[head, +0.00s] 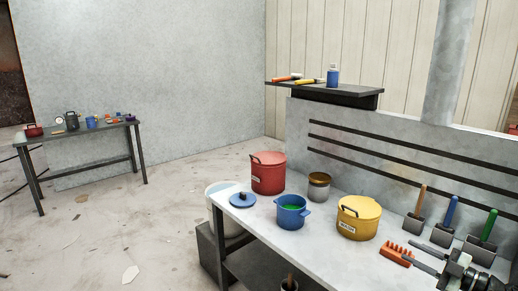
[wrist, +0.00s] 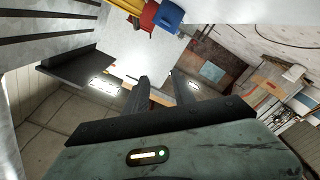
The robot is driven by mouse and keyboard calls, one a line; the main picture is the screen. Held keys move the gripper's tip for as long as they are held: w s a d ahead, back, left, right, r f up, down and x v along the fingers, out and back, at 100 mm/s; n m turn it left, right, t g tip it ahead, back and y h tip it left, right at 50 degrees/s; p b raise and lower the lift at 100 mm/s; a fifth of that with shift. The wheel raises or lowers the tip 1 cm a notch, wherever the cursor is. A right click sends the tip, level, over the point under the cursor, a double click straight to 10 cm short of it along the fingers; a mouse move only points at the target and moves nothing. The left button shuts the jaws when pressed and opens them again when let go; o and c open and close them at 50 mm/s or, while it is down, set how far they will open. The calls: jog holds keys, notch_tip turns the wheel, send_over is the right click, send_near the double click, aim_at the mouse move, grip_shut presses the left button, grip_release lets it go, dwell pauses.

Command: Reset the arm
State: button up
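My gripper (head: 420,254) is at the lower right of the head view, above the right end of the pale workbench (head: 325,234). Its two fingers are spread apart with nothing visible between them. The wrist view also shows the open fingers of my gripper (wrist: 160,77), with a gap between the tips. An orange-red brush or comb-like block (head: 396,255) lies on the bench close to the fingertips in the head view. I cannot tell whether they touch.
On the bench are a red pot (head: 268,174), blue pot (head: 291,213), yellow pot (head: 358,219) and brown jar (head: 319,187). Handled tools (head: 444,228) stand at the right before the slotted wall. A shelf (head: 330,90) is above; another table (head: 85,133) stands far left.

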jog(key=w+a+f+n+g+y, duration=0.1)
jog(key=w+a+f+n+g, duration=0.15)
jog(key=a, duration=0.65)
jog(key=w+a+f+n+g+y, duration=0.1)
jog(key=w+a+f+g, duration=0.15)
jog(key=a, duration=0.75)
jog(key=w+a+f+n+g+y, duration=0.1)
jog(key=w+a+g, duration=0.25)
jog(key=a, duration=0.55)
jog(key=s+a+f+m+g+h, duration=0.25)
jog(key=a+f+g+h, duration=0.2)
jog(key=a+f, duration=0.55)
jog(key=s+f+m+g+h, duration=0.1)
jog(key=s+f+m+h, duration=0.3)
jog(key=f+m+h, duration=0.3)
jog(key=d+f+m+h, duration=0.1)
jog(key=d+m+h, duration=0.2)
jog(key=d+m, duration=0.65)
notch_tip(320, 180, up, 12)
jog(key=a+m+p, duration=0.1)
jog(key=p, duration=1.1)
jog(key=shift+w+m, duration=0.25)
jog(key=shift+m, duration=0.1)
